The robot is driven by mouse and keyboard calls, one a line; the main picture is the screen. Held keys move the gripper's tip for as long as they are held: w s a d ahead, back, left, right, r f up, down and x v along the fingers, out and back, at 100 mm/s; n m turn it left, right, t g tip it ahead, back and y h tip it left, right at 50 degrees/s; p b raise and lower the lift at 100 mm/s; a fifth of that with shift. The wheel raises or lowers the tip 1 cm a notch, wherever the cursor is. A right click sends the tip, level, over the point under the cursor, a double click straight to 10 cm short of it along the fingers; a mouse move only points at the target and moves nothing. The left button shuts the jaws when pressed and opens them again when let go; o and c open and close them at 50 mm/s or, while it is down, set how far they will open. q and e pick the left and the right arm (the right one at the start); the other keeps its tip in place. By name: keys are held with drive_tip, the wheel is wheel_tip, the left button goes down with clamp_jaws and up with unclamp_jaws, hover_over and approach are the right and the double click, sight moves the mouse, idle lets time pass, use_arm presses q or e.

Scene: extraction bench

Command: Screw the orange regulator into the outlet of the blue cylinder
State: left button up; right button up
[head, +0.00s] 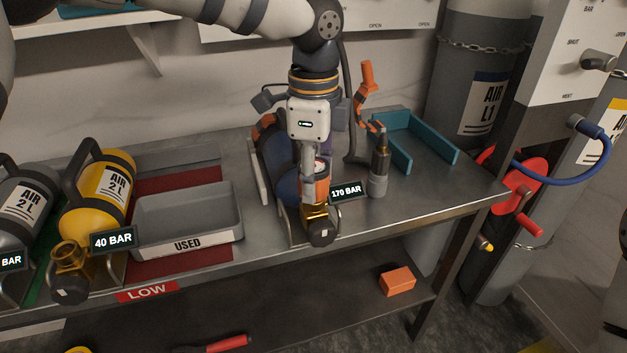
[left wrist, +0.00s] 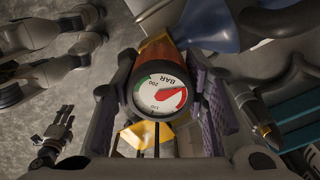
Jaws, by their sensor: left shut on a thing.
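The blue cylinder (head: 285,180) lies in a cradle on the bench, its brass outlet valve (head: 318,218) with a dark knob facing the front edge. A "170 BAR" tag shows beside it. My left gripper (head: 314,172) points down over the outlet, shut on the orange regulator (head: 319,190). In the left wrist view the regulator's round gauge (left wrist: 160,92) sits between the finger pads, and the blue cylinder (left wrist: 208,25) is behind it. The regulator lines up with the brass and seems to meet it; the thread is hidden.
A yellow cylinder (head: 97,195) and a grey one (head: 28,200) lie at left, beside the grey "USED" tray (head: 190,220). An upright metal tool (head: 379,165) stands close right of the outlet. A teal tray (head: 440,145) is behind it. The right front bench top is clear.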

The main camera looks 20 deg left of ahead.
use_arm(q)
drive_tip(key=m, duration=0.4)
drive_tip(key=shift+m, duration=0.3)
drive_tip(key=m, duration=0.8)
drive_tip(key=shift+f, duration=0.1)
drive_tip(key=m, duration=0.3)
drive_tip(key=o, duration=1.3)
drive_tip(key=shift+m, duration=0.3)
